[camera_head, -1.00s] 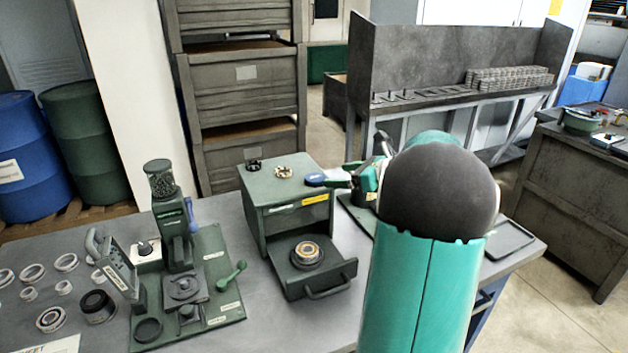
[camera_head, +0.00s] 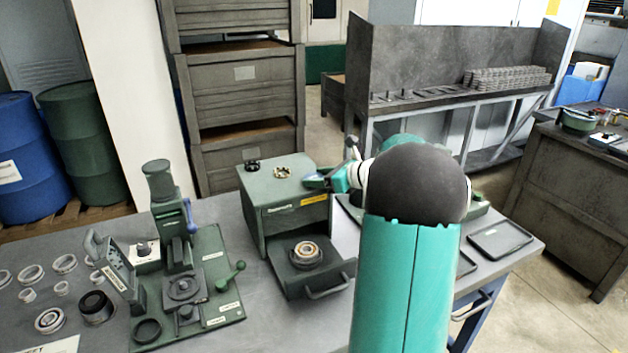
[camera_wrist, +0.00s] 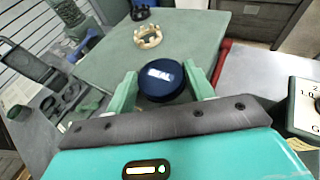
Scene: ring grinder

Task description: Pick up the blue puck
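The fingers are spread to about the puck's width, one on each side. Whether they touch it is too fine to tell. In the head view my gripper (camera_head: 325,180) is at the right edge of the box top, and its fingers partly hide the puck (camera_head: 313,183).
The green box (camera_head: 265,217) has a brass ring (camera_head: 283,172) and a dark ring (camera_head: 252,165) on top. Its open drawer (camera_head: 325,279) holds a ringed part. A green grinder stand (camera_head: 180,260) stands to the left. A dark tray (camera_head: 500,240) lies at the right.

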